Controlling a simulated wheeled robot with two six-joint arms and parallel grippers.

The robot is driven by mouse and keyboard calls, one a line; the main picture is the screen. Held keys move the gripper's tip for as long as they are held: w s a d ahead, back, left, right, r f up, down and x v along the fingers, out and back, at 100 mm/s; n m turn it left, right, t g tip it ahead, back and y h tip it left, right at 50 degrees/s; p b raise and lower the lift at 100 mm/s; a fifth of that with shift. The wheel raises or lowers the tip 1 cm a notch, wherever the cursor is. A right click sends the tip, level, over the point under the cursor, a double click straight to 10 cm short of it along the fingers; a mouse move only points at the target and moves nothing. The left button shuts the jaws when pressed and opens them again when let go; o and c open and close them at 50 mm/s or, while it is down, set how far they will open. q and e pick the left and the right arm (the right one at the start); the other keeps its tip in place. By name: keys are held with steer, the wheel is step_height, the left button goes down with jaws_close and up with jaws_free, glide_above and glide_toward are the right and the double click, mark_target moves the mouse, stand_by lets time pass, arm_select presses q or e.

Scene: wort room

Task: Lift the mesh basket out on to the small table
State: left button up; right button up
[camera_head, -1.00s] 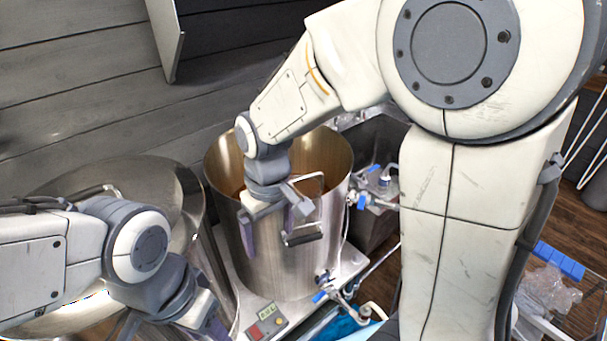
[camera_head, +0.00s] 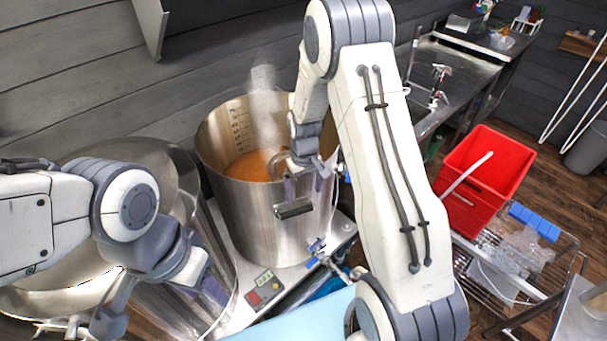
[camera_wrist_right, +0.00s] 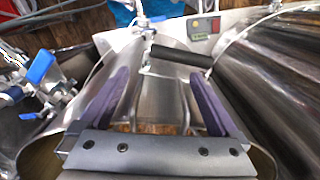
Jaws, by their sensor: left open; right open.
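The large steel pot (camera_head: 245,215) holds an orange-brown liquid. The mesh basket cannot be clearly made out; a grey metal loop (camera_head: 279,160) shows inside the pot's rim beside my right gripper. My right gripper (camera_head: 307,186) is open and points down at the pot's near right rim. In the right wrist view, its purple fingers (camera_wrist_right: 160,80) are apart, with thin metal rods between them and a black handle (camera_wrist_right: 182,56) beyond. The same black handle (camera_head: 295,210) is on the pot's outer front. My left gripper (camera_head: 170,298) is open, over the left vessel and partly hidden.
A wide steel vessel (camera_head: 185,185) stands left of the pot. A pale blue surface (camera_head: 310,322) lies in front; I cannot tell whether it is the small table. Right are a red bin (camera_head: 485,165), a wire rack (camera_head: 500,292) and a sink bench (camera_head: 470,70). A valve (camera_head: 318,247) juts from the pot.

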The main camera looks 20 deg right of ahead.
steer(key=shift+f, duration=1.05)
